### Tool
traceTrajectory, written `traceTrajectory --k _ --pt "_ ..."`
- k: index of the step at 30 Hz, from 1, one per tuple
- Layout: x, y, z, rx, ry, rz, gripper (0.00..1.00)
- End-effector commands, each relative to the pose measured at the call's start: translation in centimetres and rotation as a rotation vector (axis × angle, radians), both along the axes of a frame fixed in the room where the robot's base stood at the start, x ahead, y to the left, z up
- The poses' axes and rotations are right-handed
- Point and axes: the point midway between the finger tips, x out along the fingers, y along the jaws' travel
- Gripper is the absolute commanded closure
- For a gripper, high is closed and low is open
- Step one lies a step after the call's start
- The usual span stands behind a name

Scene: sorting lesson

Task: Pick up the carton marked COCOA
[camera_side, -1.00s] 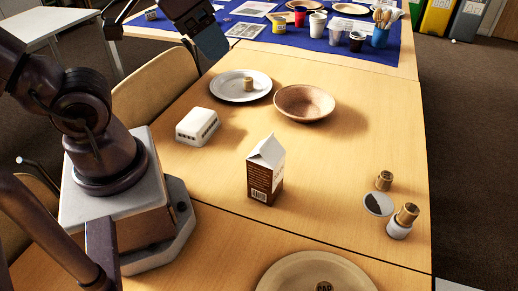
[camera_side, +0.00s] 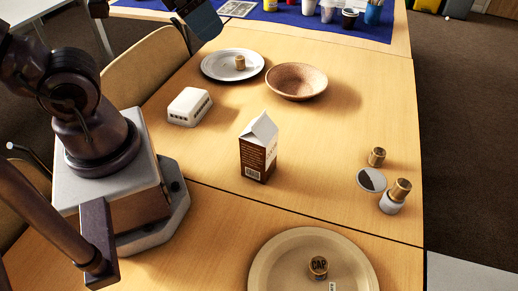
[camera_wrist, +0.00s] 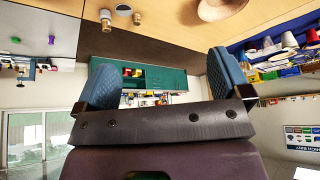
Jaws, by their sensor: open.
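A brown and white gable-top carton (camera_side: 255,158) stands upright near the middle of the table in the side view. A barcode shows on its front face; the lettering on its side face is too small to read. The carton is not seen in the wrist view. My gripper (camera_side: 203,20) is at the top left of the side view, partly cut off by the frame edge, well apart from the carton. In the wrist view my gripper (camera_wrist: 166,78) has its two blue fingers spread wide with nothing between them.
A white plate with a small brass piece (camera_side: 240,62), a brown bowl (camera_side: 297,82) and a white slotted block (camera_side: 190,106) stand behind the carton. To its right are a grey-and-white disc (camera_side: 371,180) and brass pieces (camera_side: 377,157). A tan plate (camera_side: 268,258) holds a cap piece (camera_side: 318,267) in front.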

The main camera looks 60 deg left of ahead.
Motion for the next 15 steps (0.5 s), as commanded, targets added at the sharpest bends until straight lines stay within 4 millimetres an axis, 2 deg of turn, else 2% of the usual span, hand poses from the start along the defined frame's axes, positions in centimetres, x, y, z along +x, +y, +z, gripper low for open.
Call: traceTrajectory --k 5,11,15 --pt "0.1 -0.2 -0.4 -0.001 0.02 -0.012 0.04" --pt "1.6 -1.1 -3.1 -0.018 0.174 -0.022 0.04" --pt "3.5 -1.9 -5.5 -0.114 0.307 0.238 0.04"
